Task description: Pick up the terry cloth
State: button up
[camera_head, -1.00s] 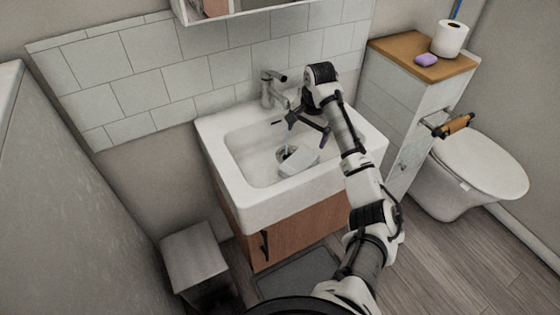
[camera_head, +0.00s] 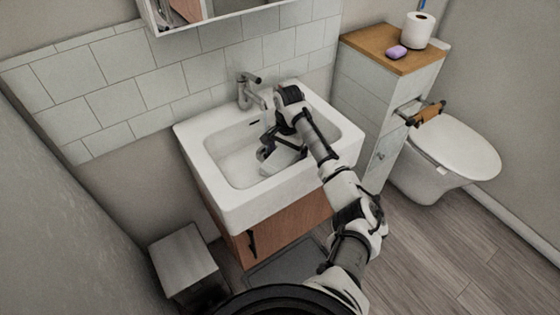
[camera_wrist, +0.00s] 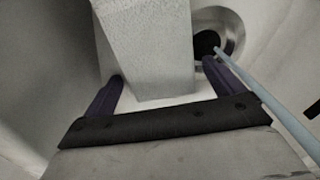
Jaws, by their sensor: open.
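A pale, textured folded block, which looks like the terry cloth (camera_wrist: 150,45), lies in the white sink basin (camera_head: 222,160) beside the drain (camera_wrist: 207,42). In the head view it is mostly hidden by my gripper. My gripper (camera_head: 267,153) is low inside the basin, pointing down. In the wrist view its two dark purple fingers (camera_wrist: 162,72) are apart, one on each side of the cloth's near end. Whether they touch it I cannot tell.
A thin light blue stick (camera_wrist: 268,104) runs past the right finger from the drain. The faucet (camera_head: 247,90) stands behind the basin. The sink walls surround my gripper. A cabinet with a toilet roll (camera_head: 417,30) and a purple soap (camera_head: 397,52) stands at right.

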jog(key=c, duration=1.1)
jog(key=shift+c, duration=0.2)
jog(key=shift+r, duration=0.15)
notch_tip(320, 180, up, 20)
